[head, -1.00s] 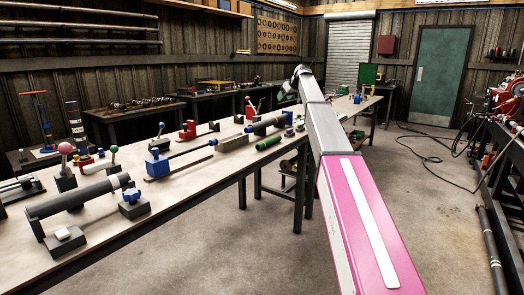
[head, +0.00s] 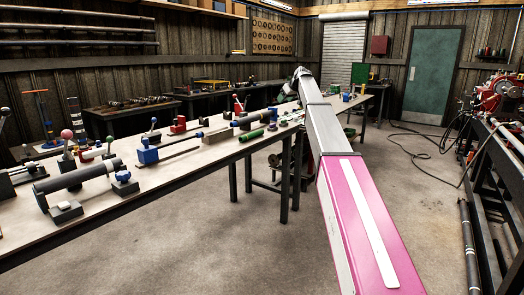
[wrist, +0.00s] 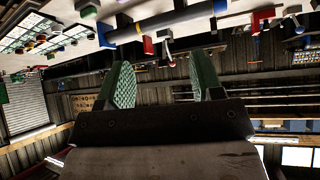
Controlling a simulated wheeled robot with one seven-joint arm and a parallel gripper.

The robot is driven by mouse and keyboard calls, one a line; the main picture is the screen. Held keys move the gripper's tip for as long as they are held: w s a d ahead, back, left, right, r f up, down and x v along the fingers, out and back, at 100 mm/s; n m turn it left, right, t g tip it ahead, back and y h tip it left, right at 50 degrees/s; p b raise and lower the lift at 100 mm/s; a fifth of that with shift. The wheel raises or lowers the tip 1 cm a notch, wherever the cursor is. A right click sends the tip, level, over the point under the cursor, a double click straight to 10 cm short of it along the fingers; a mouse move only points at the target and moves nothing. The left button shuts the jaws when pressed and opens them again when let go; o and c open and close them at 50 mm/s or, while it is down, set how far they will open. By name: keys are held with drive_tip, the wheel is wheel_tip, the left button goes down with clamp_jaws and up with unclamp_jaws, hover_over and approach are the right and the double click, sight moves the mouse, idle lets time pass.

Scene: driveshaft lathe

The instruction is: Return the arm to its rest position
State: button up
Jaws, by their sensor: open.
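My arm stretches forward from the lower right of the head view, with pink and grey links. Its far end is by the right end of the long workbench (head: 185,196), and the gripper is too small and hidden to make out there. In the wrist view my gripper (wrist: 165,85) is open, with two green textured fingers apart and nothing between them. The wrist view is upside down, with the bench's things along the top edge. A dark shaft (wrist: 168,22) lies on its supports there, apart from the fingers.
The bench on the left carries a dark cylinder (head: 78,176), blue clamps (head: 148,152) and a green cylinder (head: 251,136). A red machine (head: 497,97) and dark rack stand at the right. A hose (head: 425,150) lies on the floor. The middle floor is clear.

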drive_tip(key=s+d+f+m+g+h, duration=0.1)
drive_tip(key=s+f+m+g, duration=0.1)
drive_tip(key=s+f, duration=1.3)
drive_tip(key=s+d+f+m+g+h, duration=0.1)
drive_tip(key=s+d+f+m+h, duration=0.1)
drive_tip(key=s+f, duration=1.25)
drive_tip(key=s+d+f+m+g+h, duration=0.1)
drive_tip(key=s+f+g, duration=0.1)
drive_tip(key=s+f, duration=0.9)
drive_tip(key=s+d+f+m+g+h, duration=0.1)
drive_tip(key=s+d+f+m+g, duration=0.1)
drive_tip(key=s+f, duration=1)
drive_tip(key=s, duration=0.6)
drive_tip(key=shift+s+m, duration=0.25)
drive_tip(key=shift+m, duration=0.05)
drive_tip(key=shift+f, duration=0.1)
